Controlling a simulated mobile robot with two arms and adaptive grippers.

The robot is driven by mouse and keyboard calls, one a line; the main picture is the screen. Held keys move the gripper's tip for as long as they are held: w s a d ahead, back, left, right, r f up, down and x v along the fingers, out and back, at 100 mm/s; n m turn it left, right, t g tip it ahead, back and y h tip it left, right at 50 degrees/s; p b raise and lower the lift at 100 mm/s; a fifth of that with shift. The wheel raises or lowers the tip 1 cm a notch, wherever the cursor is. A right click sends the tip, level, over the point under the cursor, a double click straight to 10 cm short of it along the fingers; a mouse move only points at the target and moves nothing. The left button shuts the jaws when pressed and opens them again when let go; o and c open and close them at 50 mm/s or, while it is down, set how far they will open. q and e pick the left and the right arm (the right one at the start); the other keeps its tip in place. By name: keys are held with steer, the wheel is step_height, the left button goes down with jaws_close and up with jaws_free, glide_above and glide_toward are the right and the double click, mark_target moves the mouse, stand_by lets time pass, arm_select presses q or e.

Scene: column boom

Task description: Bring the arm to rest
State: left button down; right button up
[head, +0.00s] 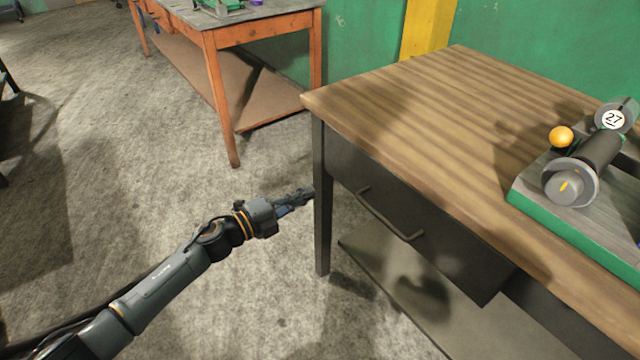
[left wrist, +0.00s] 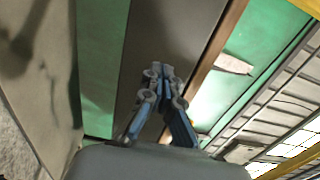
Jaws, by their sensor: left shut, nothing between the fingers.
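My left arm comes in from the lower left in the head view. Its gripper (head: 302,197) is shut and empty, close to the dark near-left leg of the wooden-topped workbench (head: 440,100). I cannot tell from the head view whether it touches the leg. In the left wrist view the gripper (left wrist: 166,72) shows with its fingertips together and nothing between them. A dark upright panel or leg stands behind the fingers there. My right gripper is not in view.
A green-edged board (head: 545,205) with a roller device (head: 570,183) sits on top. An orange table (head: 208,60) stands behind. Open floor (head: 120,170) lies left.

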arm_select(q)
steer(key=s+a+f+n+y, duration=0.45)
steer(key=f+n, duration=0.25)
steer(key=f, duration=0.3)
steer(key=s+a+f+n+y, duration=0.4)
steer(key=s+a+f+n, duration=0.25)
steer(key=f, duration=0.25)
steer(key=s+a+f+n+y, duration=0.45)
steer(key=f+n, duration=0.35)
steer(key=f, duration=0.2)
steer(key=s+a+f+n+g+y, duration=0.1)
steer(key=s+f+n+g, duration=0.4)
steer(key=s, duration=0.7)
steer(key=s+a+f+g, duration=0.1)
steer(key=s+f+g, duration=0.4)
steer(key=s, duration=0.7)
steer(key=s+a+p, duration=0.2)
steer(key=s+p, duration=1.3)
steer(key=shift+a+r+y+p, duration=0.2)
steer(key=shift+a+y+p, duration=0.1)
steer(key=shift+p, duration=0.1)
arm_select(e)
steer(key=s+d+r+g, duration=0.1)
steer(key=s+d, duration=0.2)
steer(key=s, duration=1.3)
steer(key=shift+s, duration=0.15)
arm_select(q)
steer(key=shift+s, duration=0.1)
